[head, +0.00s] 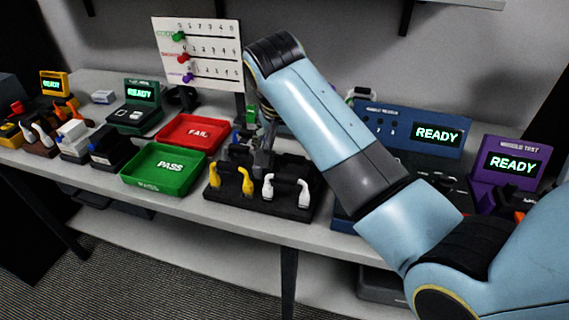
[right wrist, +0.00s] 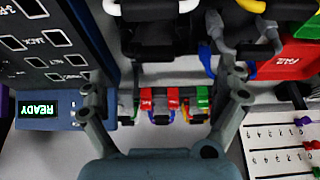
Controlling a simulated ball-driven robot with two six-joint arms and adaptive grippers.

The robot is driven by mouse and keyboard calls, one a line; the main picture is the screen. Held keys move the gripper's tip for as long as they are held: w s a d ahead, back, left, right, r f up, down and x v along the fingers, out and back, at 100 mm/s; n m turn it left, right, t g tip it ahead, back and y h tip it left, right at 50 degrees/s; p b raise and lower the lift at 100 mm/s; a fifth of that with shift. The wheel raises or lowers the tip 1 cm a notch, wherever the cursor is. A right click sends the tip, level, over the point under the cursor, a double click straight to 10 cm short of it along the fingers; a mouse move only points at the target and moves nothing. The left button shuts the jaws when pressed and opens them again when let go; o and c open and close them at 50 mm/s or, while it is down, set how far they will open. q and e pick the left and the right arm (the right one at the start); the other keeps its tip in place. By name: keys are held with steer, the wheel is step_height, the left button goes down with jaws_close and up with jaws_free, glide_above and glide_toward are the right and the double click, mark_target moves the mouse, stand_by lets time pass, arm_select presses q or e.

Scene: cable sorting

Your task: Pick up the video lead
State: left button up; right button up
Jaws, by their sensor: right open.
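No label shows which lead is the video lead. A black cable rack (head: 262,212) stands on the bench and holds a yellow lead (head: 246,182), white leads (head: 268,188) and others partly hidden by my arm. My right gripper (head: 263,158) points down over the back of this rack. In the right wrist view my right gripper (right wrist: 164,85) is open, its fingers wide apart with nothing gripped. A row of small leads or plugs with red (right wrist: 173,98), green and grey parts shows between and beyond the fingers. My left gripper is out of view.
A green PASS tray (head: 160,170) and a red FAIL tray (head: 193,133) lie left of the rack. A blue tester (head: 420,128) and a purple tester (head: 513,160) stand at right. A white board (head: 199,50) stands behind. More leads and devices crowd the left end.

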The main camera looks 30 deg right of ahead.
mark_target(293, 156)
steer(key=x, duration=0.3)
steer(key=shift+s+d+f, duration=0.15)
steer(key=shift+s+f, duration=0.05)
steer(key=shift+s, duration=0.05)
steer(key=shift+w+d+f, duration=0.1)
steer(key=shift+w+f, duration=0.05)
steer(key=shift+f, duration=0.15)
steer(key=x, duration=0.4)
steer(key=shift+d+f, duration=0.1)
steer(key=shift+f, duration=0.35)
steer(key=c, duration=0.4)
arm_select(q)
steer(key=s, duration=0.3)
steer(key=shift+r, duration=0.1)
arm_select(e)
steer(key=c, duration=0.5)
